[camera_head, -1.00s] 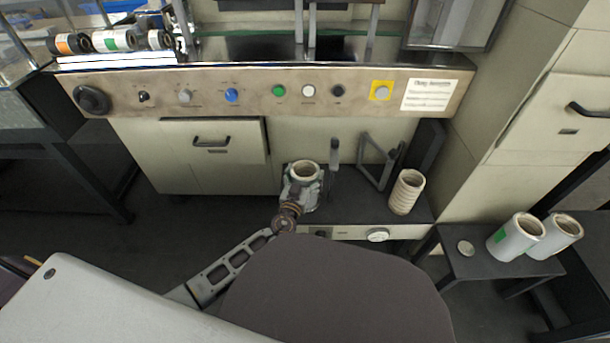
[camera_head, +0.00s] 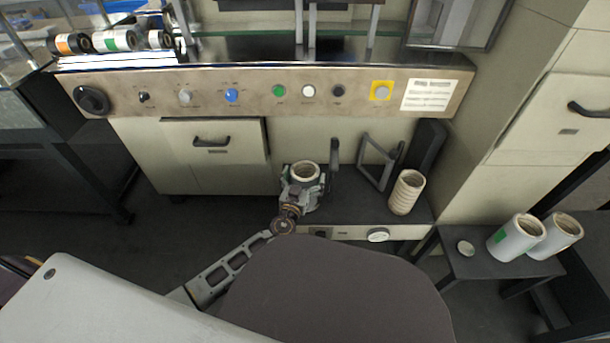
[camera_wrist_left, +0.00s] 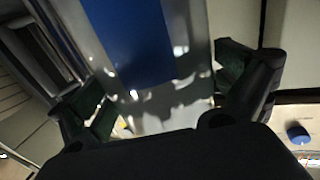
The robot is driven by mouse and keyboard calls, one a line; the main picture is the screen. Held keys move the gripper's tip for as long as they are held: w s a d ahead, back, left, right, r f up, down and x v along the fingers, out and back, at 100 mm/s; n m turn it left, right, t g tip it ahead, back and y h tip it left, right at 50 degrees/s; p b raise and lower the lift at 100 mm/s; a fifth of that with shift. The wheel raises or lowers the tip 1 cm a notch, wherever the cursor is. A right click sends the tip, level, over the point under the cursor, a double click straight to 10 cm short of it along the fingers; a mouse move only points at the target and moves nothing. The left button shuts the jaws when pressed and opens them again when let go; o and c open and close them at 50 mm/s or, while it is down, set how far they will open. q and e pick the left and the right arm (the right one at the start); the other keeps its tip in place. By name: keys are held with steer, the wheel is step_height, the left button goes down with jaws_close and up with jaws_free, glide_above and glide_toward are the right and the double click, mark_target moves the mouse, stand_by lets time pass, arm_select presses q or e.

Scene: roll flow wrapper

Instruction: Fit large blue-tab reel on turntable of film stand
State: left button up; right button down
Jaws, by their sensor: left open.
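The large reel (camera_head: 306,171), pale with a cream core ring on top, stands upright at the left end of the film stand (camera_head: 351,209). Its blue tab (camera_wrist_left: 130,38) shows on the shiny wrap in the left wrist view. My left gripper (camera_head: 302,192) is at the reel's near side. In the left wrist view my open left gripper (camera_wrist_left: 167,98) has one finger on each side of the reel. The turntable is hidden under the reel and gripper, so I cannot tell how the reel is seated. My right gripper is not in view.
A dark post (camera_head: 334,157) rises just right of the reel. A grey frame (camera_head: 375,165) and a ribbed cream roll (camera_head: 407,192) stand farther right. Two white rolls, one green-tabbed (camera_head: 515,238), stand on a low side table (camera_head: 490,265). The control panel (camera_head: 260,92) is behind.

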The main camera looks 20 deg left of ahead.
arm_select(q)
steer(key=s, duration=1.1)
steer(key=shift+s, duration=0.25)
steer(key=shift+a, duration=0.1)
stand_by(1.0)
